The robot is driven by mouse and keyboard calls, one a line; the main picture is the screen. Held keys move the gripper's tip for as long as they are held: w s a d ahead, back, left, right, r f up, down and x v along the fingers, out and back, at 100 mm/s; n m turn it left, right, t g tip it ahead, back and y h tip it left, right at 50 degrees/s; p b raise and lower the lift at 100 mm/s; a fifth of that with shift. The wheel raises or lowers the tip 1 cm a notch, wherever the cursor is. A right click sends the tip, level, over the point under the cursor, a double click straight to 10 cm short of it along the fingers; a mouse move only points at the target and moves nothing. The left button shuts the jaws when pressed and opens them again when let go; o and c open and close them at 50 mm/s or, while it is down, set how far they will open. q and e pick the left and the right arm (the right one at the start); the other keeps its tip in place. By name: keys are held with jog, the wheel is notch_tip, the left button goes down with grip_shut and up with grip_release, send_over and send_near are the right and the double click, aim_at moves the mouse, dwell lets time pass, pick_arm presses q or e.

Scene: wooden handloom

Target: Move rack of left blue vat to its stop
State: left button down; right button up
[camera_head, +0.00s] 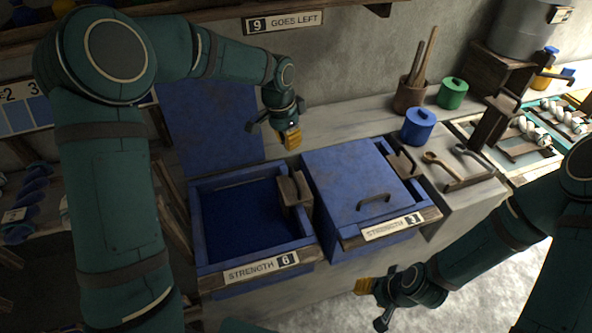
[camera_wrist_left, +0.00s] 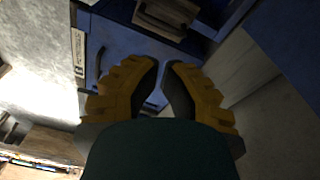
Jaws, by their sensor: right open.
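The left blue vat (camera_head: 198,230) stands open, its lid (camera_head: 215,125) raised behind it and dark blue liquid inside. Its rack, a wooden block with a handle (camera_head: 293,188), sits at the vat's right side; a wooden handled rack also shows at the top of the left wrist view (camera_wrist_left: 165,15), but I cannot tell which vat's. My left gripper (camera_head: 291,138) hangs above and behind the rack, apart from it. Its yellow fingers (camera_wrist_left: 161,75) are close together with a narrow gap and nothing between. My right gripper (camera_head: 368,302) is open and empty, low in front of the right vat.
The right blue vat (camera_head: 345,180) is closed, with a lid handle and another wooden rack (camera_head: 403,160) at its right. A wall stands behind.

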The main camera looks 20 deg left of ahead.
pick_arm(q)
jog(key=m, duration=0.2)
jog(key=m+b, duration=0.1)
jog(key=b, duration=0.2)
send_near(295, 178)
jog(key=f, duration=0.2)
jog(key=d+f, duration=0.1)
jog(key=f, duration=0.2)
jog(key=w+f, duration=0.1)
jog(key=f, duration=0.2)
jog(key=shift+w+d, duration=0.1)
jog(key=shift+d, duration=0.15)
notch_tip(295, 178, down, 4)
jog(key=shift+f+b, duration=0.15)
jog(key=shift+b, duration=0.85)
jog(key=shift+s, duration=0.2)
